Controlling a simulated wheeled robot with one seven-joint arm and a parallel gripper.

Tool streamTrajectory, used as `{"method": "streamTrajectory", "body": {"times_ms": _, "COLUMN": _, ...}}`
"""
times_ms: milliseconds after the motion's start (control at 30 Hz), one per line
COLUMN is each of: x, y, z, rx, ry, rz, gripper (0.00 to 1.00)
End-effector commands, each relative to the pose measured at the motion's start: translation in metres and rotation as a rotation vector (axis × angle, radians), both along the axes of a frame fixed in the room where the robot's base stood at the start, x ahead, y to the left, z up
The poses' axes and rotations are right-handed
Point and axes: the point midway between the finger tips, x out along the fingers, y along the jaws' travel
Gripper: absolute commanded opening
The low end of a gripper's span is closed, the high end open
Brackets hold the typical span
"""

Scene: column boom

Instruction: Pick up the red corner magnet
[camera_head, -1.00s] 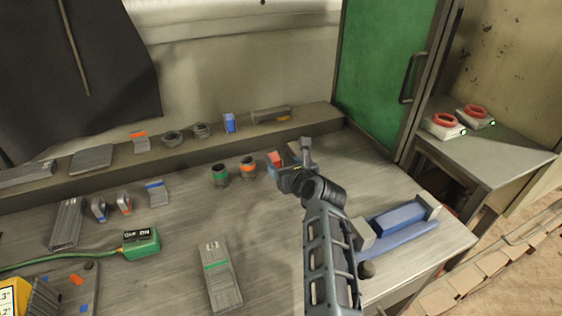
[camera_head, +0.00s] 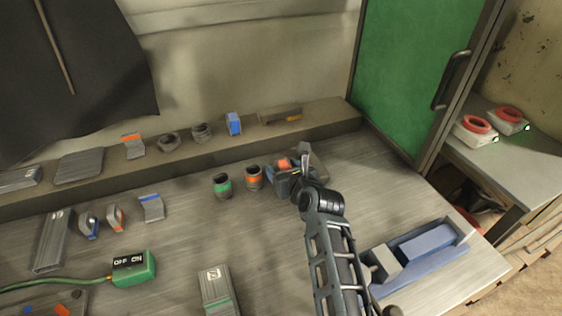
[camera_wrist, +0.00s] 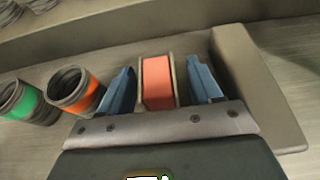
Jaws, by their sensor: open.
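The red corner magnet (camera_wrist: 158,82) is a small block with a red face between two pale side plates. In the wrist view it stands between the two blue fingers of my gripper (camera_wrist: 160,88), which is open, with a narrow gap showing on each side. In the head view only a bit of the red magnet (camera_head: 284,163) shows behind my gripper (camera_head: 296,172), at the right of the bench near the back ledge. Its lower part is hidden by the gripper body.
An orange-banded cup (camera_wrist: 78,90) stands just left of the left finger, with a green-banded cup (camera_wrist: 22,102) beyond it. A grey-brown block (camera_wrist: 262,95) lies close on the right. A blue tray (camera_head: 420,250) sits at the bench's right; the middle bench is fairly clear.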

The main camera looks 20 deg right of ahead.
Motion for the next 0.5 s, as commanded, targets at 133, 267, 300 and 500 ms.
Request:
{"method": "streamTrajectory", "body": {"times_ms": 133, "x": -0.0007, "y": 0.0001, "z": -0.0005, "rx": 0.0, "ry": 0.0, "rz": 0.0, "gripper": 0.64}}
{"method": "streamTrajectory", "body": {"times_ms": 267, "x": -0.0006, "y": 0.0, "z": -0.0004, "rx": 0.0, "ry": 0.0, "rz": 0.0, "gripper": 0.63}}
{"method": "streamTrajectory", "body": {"times_ms": 300, "x": -0.0006, "y": 0.0001, "z": -0.0004, "rx": 0.0, "ry": 0.0, "rz": 0.0, "gripper": 0.59}}
{"method": "streamTrajectory", "body": {"times_ms": 500, "x": -0.0005, "y": 0.0001, "z": -0.0004, "rx": 0.0, "ry": 0.0, "rz": 0.0, "gripper": 0.4}}
